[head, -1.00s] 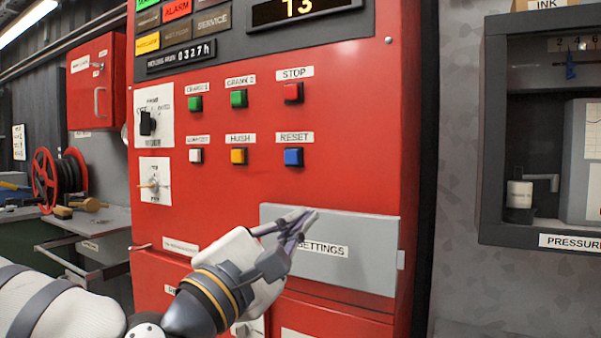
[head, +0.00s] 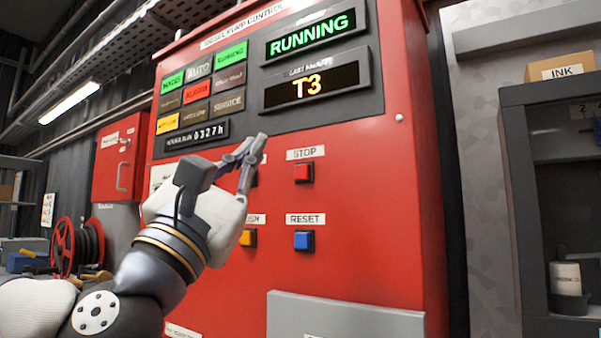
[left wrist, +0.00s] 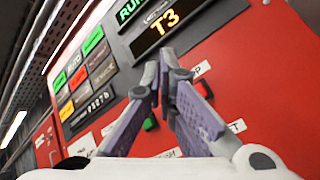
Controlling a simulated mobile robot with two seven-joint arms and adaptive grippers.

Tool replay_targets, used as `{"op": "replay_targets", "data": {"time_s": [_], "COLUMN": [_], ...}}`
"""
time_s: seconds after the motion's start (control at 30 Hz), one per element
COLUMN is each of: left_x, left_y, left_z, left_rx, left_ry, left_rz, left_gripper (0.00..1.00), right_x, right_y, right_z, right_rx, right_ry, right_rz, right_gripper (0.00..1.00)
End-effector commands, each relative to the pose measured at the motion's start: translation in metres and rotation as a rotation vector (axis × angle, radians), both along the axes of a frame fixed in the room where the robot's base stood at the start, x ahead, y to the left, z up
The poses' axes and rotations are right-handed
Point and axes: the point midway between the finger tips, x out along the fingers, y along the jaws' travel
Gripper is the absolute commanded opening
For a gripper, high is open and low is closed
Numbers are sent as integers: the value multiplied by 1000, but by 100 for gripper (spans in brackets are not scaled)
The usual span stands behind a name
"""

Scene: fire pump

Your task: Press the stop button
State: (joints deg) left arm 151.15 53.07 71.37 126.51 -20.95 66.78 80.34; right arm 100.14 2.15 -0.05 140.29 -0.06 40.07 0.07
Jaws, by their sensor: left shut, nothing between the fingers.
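The red square stop button (head: 303,173) sits under a white STOP label (head: 305,153) on the red pump control panel (head: 370,190). My left gripper (head: 259,145) is shut and empty, its fingertips up and to the left of the stop button, apart from it in the picture. It covers most of the crank buttons beside it. In the left wrist view the closed fingers (left wrist: 163,62) point up toward the T3 display, and a green button (left wrist: 150,122) shows between them. My right gripper is not in view.
The blue reset button (head: 303,240) is below the stop button, with a yellow button (head: 248,238) to its left. A grey settings cover (head: 345,318) juts out lower down. A dark cabinet (head: 515,200) stands at the right. The display (head: 316,36) reads RUNNING.

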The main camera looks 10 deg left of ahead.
Motion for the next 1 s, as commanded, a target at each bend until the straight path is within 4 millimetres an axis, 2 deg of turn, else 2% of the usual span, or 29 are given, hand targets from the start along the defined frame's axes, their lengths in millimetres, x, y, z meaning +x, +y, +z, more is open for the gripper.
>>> {"op": "replay_targets", "data": {"time_s": [0.5, 0.7, 1.0], "left_x": [68, 79, 80], "left_y": [-24, -29, -29], "left_z": [-5, -2, -1], "left_rx": [1, 2, 1], "left_ry": [6, 3, 2], "left_rz": [0, -1, -1], "left_gripper": [0, 0, 0], "right_x": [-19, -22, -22], "right_y": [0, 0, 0], "right_z": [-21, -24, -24], "right_rx": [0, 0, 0], "right_ry": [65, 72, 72], "right_rz": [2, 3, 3], "right_gripper": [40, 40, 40]}}
